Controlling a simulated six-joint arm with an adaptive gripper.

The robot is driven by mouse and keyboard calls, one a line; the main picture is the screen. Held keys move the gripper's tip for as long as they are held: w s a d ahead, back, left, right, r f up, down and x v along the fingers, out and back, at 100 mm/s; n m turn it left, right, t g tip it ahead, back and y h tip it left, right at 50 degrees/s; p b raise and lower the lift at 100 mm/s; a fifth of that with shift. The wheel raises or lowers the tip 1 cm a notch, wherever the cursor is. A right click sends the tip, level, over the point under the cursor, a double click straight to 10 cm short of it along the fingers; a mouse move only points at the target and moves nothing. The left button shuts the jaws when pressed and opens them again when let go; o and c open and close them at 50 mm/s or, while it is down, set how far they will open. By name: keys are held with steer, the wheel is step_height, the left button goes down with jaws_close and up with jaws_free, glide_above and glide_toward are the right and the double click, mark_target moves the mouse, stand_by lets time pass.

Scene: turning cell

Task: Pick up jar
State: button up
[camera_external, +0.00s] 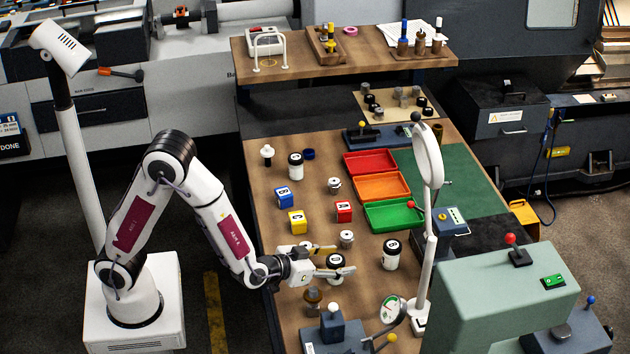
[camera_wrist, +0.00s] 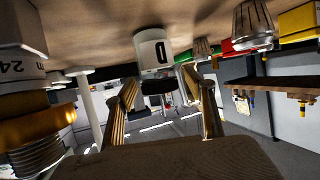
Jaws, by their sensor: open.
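Three white jars with black lids and letter labels stand upright on the wooden table. One jar (camera_external: 336,262) is at my gripper, between or just beyond its spread fingers. My gripper (camera_external: 344,259) is low over the table, open, reaching in from the left. In the wrist view, which looks upside down, a white jar (camera_wrist: 152,50) marked D has its dark lid between the open fingertips (camera_wrist: 163,84); contact cannot be told. Another jar (camera_external: 391,254) stands to the right, and a third (camera_external: 295,166) is farther back.
Blue (camera_external: 284,197), yellow (camera_external: 297,222) and red (camera_external: 343,211) lettered blocks stand behind my gripper. A metal part (camera_external: 346,239) is close beside the fingers. A brown-based piece (camera_external: 313,297) is in front. Red, orange and green trays (camera_external: 388,226) and a magnifier stand (camera_external: 424,260) lie right.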

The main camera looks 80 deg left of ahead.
stand_by(0.4)
steer(key=c, duration=1.3)
steer(key=shift+r, duration=0.2)
steer(key=shift+r, duration=4.85)
